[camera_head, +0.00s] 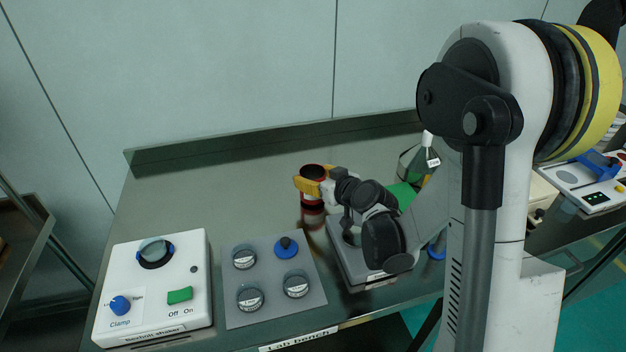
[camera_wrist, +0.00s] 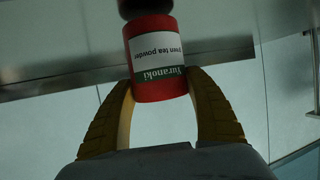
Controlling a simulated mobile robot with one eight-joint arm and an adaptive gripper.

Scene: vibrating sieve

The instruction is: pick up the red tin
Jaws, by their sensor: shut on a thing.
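The red tin (camera_wrist: 157,86) is in the wrist view between the two yellow fingers of my gripper (camera_wrist: 160,95), which is shut on it. Its white and green label reads "Yuranoki" and "tea powder" and appears upside down. In the head view the red tin (camera_head: 312,172) is at the far side of my gripper (camera_head: 318,186), over the middle of the metal bench. The bench shows its reflection just below it. I cannot tell for sure whether its bottom is clear of the bench. Part of the tin is hidden behind the yellow finger.
A white shaker box (camera_head: 195,285) with a blue clamp knob stands at the bench's left. A grey mat (camera_head: 270,265) beside it holds several round pieces. A flask with green liquid (camera_head: 428,158) stands behind my arm. The bench (camera_head: 200,190) is clear at the back left.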

